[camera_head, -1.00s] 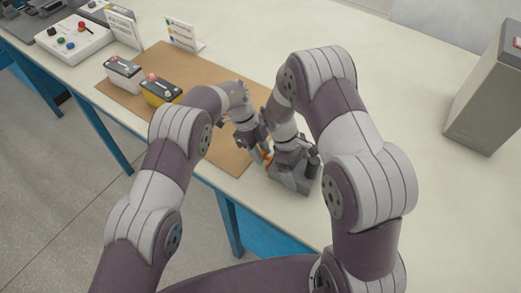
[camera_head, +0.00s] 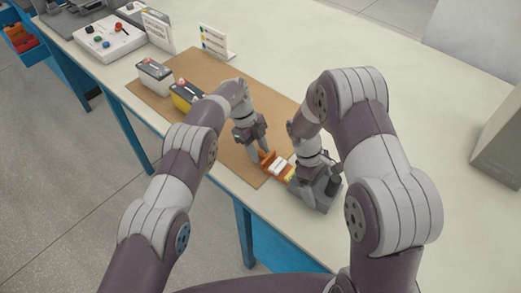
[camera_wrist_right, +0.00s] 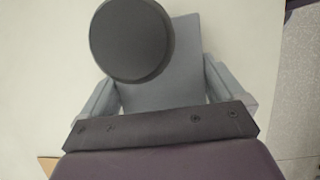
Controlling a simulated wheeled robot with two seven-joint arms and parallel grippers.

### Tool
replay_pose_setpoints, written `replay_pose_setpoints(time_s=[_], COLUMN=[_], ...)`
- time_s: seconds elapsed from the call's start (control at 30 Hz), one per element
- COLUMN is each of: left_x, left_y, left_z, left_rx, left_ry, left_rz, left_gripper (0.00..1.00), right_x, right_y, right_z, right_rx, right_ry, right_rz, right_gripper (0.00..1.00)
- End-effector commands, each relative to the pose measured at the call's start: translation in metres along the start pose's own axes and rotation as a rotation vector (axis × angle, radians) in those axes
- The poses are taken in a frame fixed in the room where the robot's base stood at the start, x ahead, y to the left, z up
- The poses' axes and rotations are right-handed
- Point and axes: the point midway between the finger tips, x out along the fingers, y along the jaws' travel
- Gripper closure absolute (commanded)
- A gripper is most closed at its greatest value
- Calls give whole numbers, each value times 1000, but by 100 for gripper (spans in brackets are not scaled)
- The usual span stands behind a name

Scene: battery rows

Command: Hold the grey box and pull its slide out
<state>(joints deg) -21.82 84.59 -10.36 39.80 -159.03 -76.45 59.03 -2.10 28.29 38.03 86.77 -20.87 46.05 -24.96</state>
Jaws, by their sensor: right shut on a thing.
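The grey box (camera_head: 322,192) sits at the table's front edge, right of the brown mat. My right gripper (camera_head: 312,172) is shut on it from above. In the right wrist view the box (camera_wrist_right: 178,75) lies between the two fingers, with a dark round knob in front of it. The orange slide (camera_head: 274,164) sticks out of the box's left side, with white and yellow pieces in it. My left gripper (camera_head: 259,149) is at the slide's outer end and appears shut on its orange handle; the fingertips are small in view.
A brown mat (camera_head: 215,125) lies under the left gripper. A white-grey battery (camera_head: 155,76) and a yellow-black battery (camera_head: 186,97) stand on it. A sign card (camera_head: 215,42) and a panel with buttons (camera_head: 108,38) are behind. A large grey case (camera_head: 500,150) stands at the right.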

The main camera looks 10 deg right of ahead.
Motion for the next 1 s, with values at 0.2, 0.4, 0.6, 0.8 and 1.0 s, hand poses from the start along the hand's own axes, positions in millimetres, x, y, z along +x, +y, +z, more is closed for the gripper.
replay_pose_setpoints(time_s=[0.2,0.4,0.6,0.8,1.0], left_x=[0,-8,-52,-72,-75], left_y=[0,0,-1,-1,0], left_z=[0,0,0,0,0], left_rx=[0,0,1,0,-1], left_ry=[1,1,-2,0,1], left_rz=[0,-1,-3,-1,1], left_gripper=[43,43,43,43,43], right_x=[0,0,0,-1,-1], right_y=[0,0,0,0,0], right_z=[0,0,0,0,0], right_rx=[1,1,1,1,1], right_ry=[1,2,2,2,2], right_rz=[0,1,1,1,1], right_gripper=[50,50,50,50,50])
